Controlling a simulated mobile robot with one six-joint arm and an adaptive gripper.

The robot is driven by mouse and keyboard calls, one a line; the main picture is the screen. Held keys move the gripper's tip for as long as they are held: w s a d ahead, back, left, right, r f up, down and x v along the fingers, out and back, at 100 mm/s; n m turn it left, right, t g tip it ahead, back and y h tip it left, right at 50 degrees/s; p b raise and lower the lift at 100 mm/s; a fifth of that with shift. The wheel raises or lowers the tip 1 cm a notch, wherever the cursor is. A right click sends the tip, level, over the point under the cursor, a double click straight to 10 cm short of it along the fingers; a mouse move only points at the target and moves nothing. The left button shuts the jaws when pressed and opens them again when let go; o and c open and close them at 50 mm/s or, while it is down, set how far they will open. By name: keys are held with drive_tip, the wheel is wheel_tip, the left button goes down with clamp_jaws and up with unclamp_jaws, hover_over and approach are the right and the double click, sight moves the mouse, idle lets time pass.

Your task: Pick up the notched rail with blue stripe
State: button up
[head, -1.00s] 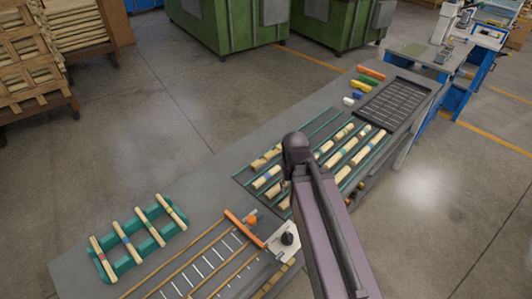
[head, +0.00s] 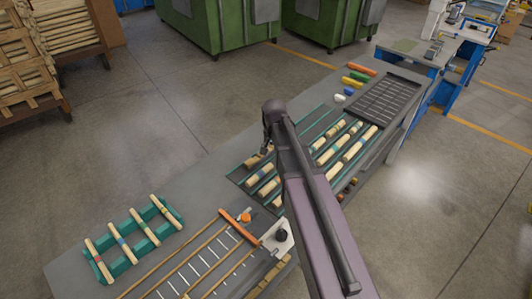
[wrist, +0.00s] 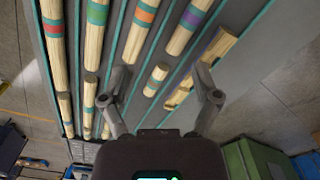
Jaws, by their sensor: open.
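Several turned wood pieces lie in a rack with green dividers (head: 309,120) on the grey bench. A notched piece with a purple-blue stripe (wrist: 220,45) lies at the right edge of the rack in the wrist view, close to the right finger. Beside it lies a round piece with a blue stripe (wrist: 190,20). In the head view a notched piece (head: 257,159) lies at the rack's near left, partly behind my gripper (head: 266,150). My gripper also shows in the wrist view (wrist: 162,73); its fingers are spread, empty, above the rack. Which stripe is pure blue is hard to tell.
A green cradle (head: 128,262) with several striped sticks stands at the bench's left. An orange bar (head: 240,226) and a rod frame lie nearer. A dark gridded tray (head: 376,88) and coloured blocks (head: 355,82) are at the far end. Bare bench (head: 205,180) lies left of the rack.

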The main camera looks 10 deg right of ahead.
drive_tip(key=w+m, duration=0.5)
drive_tip(key=w, duration=0.9)
drive_tip(key=shift+w+r, duration=0.15)
drive_tip(key=shift+r, duration=0.15)
wheel_tip(320, 180, down, 8)
drive_tip(key=b, duration=0.7)
drive_tip(key=shift+f+b, duration=0.15)
drive_tip(key=shift+b, duration=0.25)
drive_tip(key=shift+f, duration=0.2)
drive_tip(key=shift+f+b, duration=0.1)
drive_tip(key=shift+b, duration=0.2)
drive_tip(key=shift+w+f+b, duration=0.15)
drive_tip(key=shift+f+b, duration=2.35)
clamp_jaws()
